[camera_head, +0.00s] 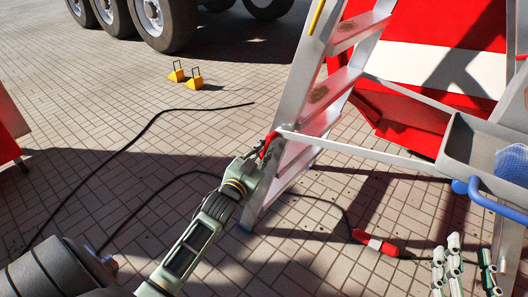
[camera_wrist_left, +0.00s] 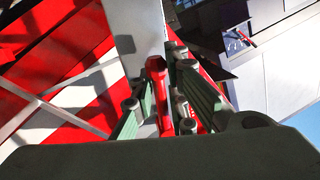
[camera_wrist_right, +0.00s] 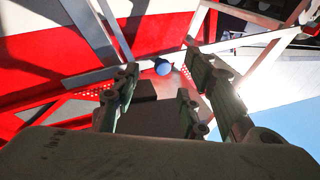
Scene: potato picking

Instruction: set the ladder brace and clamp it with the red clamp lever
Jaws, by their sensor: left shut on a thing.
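The ladder brace (camera_head: 360,152) is a thin silver bar running from the front rail to the right. The red clamp lever (camera_head: 270,143) is at the brace's left end on the rail. My left gripper (camera_head: 261,151) is shut on it; in the left wrist view the red lever (camera_wrist_left: 157,85) shows between the fingers. They partly hide it. My right gripper (camera_head: 467,256) is open and empty at the bottom right, away from the lever.
A grey tray (camera_head: 462,140) with a blue mesh and blue handle is at the right. A red connector (camera_head: 375,243) and black cable lie on the paving. Yellow wheel chocks (camera_head: 193,82) stand near truck wheels at the back. Paving left of the ladder is mostly clear.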

